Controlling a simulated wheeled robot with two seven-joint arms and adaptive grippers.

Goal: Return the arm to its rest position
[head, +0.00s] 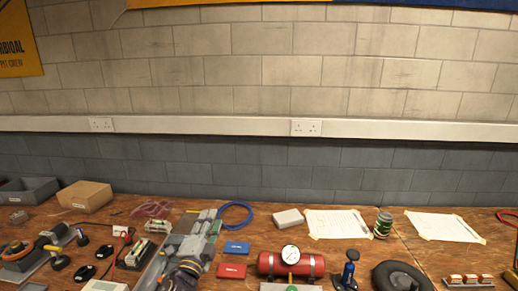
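The lower part of a dark, jointed shape (183,270) enters at the bottom edge, left of centre; it may be my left gripper, but I cannot make out its fingertips. I see nothing clearly held.
The wooden bench holds a cardboard box (85,196), a blue cable loop (250,214), a red cylinder with a gauge (291,262), a blue jack (348,268), a black tyre (402,277) and a green can (383,224). Papers (337,223) lie flat behind, near the wall.

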